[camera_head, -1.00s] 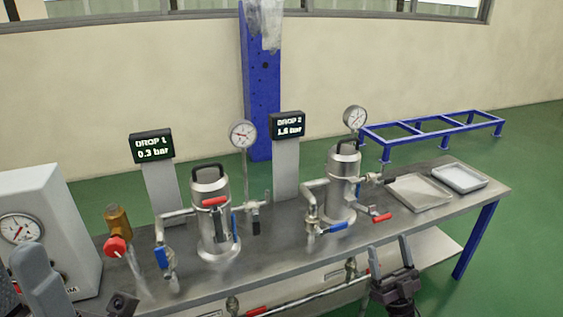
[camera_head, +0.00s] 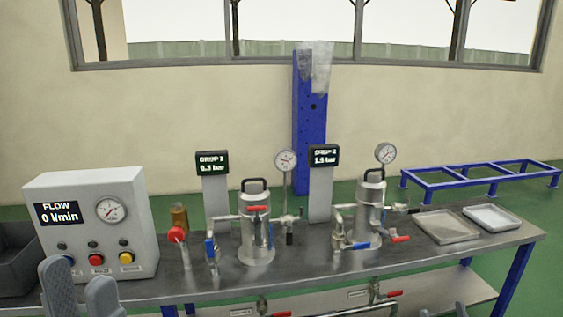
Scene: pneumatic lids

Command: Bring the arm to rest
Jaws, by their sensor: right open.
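My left gripper (camera_head: 82,292) shows as two grey finger-like parts at the lower left edge, in front of the bench. My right gripper (camera_head: 443,311) is open at the bottom edge, right of centre. Only its two fingertips show, apart and with nothing seen between them. It is in front of and below the bench top (camera_head: 330,272).
A flow panel (camera_head: 95,225) reading 0 l/min stands at the left. A red-knobbed valve (camera_head: 178,234) and two metal vessels (camera_head: 256,235) (camera_head: 371,210) with gauges stand on the bench. Two trays (camera_head: 447,226) (camera_head: 492,217) lie at the right. Pipes (camera_head: 375,297) run below.

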